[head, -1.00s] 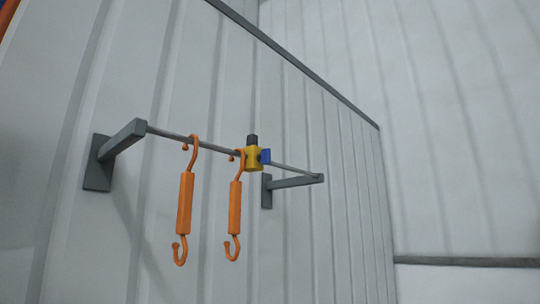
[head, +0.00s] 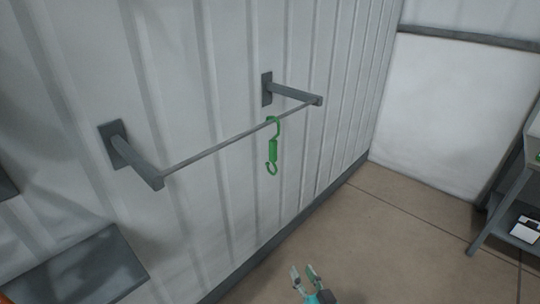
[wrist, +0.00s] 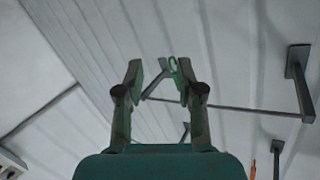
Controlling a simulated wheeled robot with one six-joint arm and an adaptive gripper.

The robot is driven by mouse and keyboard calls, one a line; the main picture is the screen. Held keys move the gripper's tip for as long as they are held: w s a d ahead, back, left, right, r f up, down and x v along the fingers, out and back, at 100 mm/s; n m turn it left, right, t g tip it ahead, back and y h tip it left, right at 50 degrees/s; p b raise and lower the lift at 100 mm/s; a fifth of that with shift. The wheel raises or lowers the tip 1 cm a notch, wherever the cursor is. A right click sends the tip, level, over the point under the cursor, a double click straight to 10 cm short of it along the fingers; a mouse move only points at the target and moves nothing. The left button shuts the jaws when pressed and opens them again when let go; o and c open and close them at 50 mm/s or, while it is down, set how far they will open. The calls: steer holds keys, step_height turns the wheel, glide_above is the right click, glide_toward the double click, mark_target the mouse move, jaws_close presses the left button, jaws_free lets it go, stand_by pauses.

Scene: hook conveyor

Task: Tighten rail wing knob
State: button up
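The rail wing knob does not show in either view now. The head view shows a lower grey rail (head: 222,147) on two wall brackets, with one green hook (head: 272,150) hanging near its far end. No knob or clamp shows on this rail. My gripper (head: 303,270) is at the bottom of the head view, below the rail and apart from it. In the wrist view my gripper (wrist: 159,72) is open with nothing between its fingers. The green hook (wrist: 174,68) shows beyond the right finger there, partly covered by it.
The ribbed wall (head: 240,60) stands behind the rail. A grey shelf (head: 75,268) is at lower left and a rack (head: 490,210) at right. The floor (head: 400,235) between is open. A small orange item (wrist: 253,172) shows at the wrist view's lower edge.

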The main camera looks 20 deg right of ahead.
steer(key=w+d+r+t+y, duration=0.1)
steer(key=w+d+r, duration=0.1)
steer(key=w+r, duration=1)
steer(key=w+d+r+y, duration=0.2)
steer(key=w+d+r, duration=0.1)
steer(key=w+r, duration=0.95)
step_height(320, 180, up, 14)
steer(key=w+d+n+y, duration=0.1)
steer(key=w+n+y, duration=0.1)
steer(key=w, duration=0.1)
step_height(320, 180, up, 28)
steer(key=s+n+y, duration=0.3)
steer(key=n, duration=0.1)
steer(key=s+a+r+n, duration=0.1)
steer(key=s+r, duration=0.3)
steer(key=r, duration=0.3)
steer(key=s+a+r+n+g, duration=0.1)
steer(key=s+r, duration=0.2)
steer(key=r, duration=0.3)
steer(key=s+a+r+n, duration=0.1)
steer(key=s+r, duration=0.3)
steer(key=r, duration=0.3)
steer(key=x, duration=1)
steer(key=shift+s+a+y, duration=0.2)
steer(key=shift+a+y, duration=0.15)
steer(key=shift+y, duration=0.05)
